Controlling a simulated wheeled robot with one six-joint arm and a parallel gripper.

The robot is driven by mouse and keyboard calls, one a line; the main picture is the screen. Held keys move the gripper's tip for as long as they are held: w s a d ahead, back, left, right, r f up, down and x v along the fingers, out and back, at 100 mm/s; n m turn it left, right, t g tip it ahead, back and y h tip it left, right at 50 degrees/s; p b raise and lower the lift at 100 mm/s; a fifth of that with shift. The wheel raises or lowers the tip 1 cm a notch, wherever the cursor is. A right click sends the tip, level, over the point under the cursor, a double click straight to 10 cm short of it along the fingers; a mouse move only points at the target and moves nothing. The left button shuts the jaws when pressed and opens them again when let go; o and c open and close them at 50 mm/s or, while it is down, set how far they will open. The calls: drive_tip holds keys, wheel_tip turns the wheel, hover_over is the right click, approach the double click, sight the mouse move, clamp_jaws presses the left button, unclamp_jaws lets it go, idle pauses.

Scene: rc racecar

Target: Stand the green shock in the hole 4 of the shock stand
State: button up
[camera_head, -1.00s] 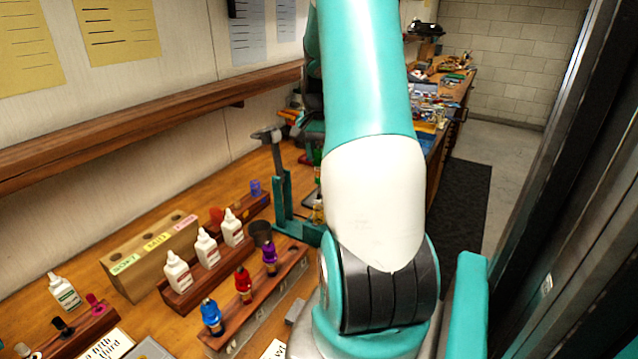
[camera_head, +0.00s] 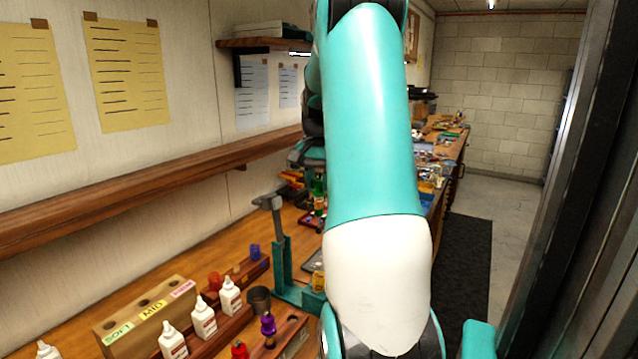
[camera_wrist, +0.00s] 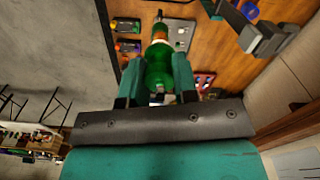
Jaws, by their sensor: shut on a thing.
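My gripper (camera_wrist: 157,82) is shut on the green shock (camera_wrist: 158,72) in the wrist view, with a teal finger on each side of it. A pale and orange part shows at the shock's far end. In the head view my arm hides most of the gripper. The shock stand (camera_head: 294,333), a long wooden block, is at the bottom of the head view, cut off by the frame. A purple shock (camera_head: 268,326) and the top of a red shock (camera_head: 240,350) stand in it. The hole numbers cannot be read, and hole 4 cannot be made out.
White bottles (camera_head: 203,318) stand in a rack left of the stand. A wooden block with SOFT, MID and another label (camera_head: 150,310) is behind them. A dark cup (camera_head: 259,299) and a teal upright fixture (camera_head: 282,262) stand near the stand. A shelf (camera_head: 110,220) runs along the wall.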

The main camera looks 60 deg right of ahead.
drive_tip(key=shift+r+p, duration=1.65)
drive_tip(key=shift+r, duration=0.55)
drive_tip(key=shift+f, duration=0.1)
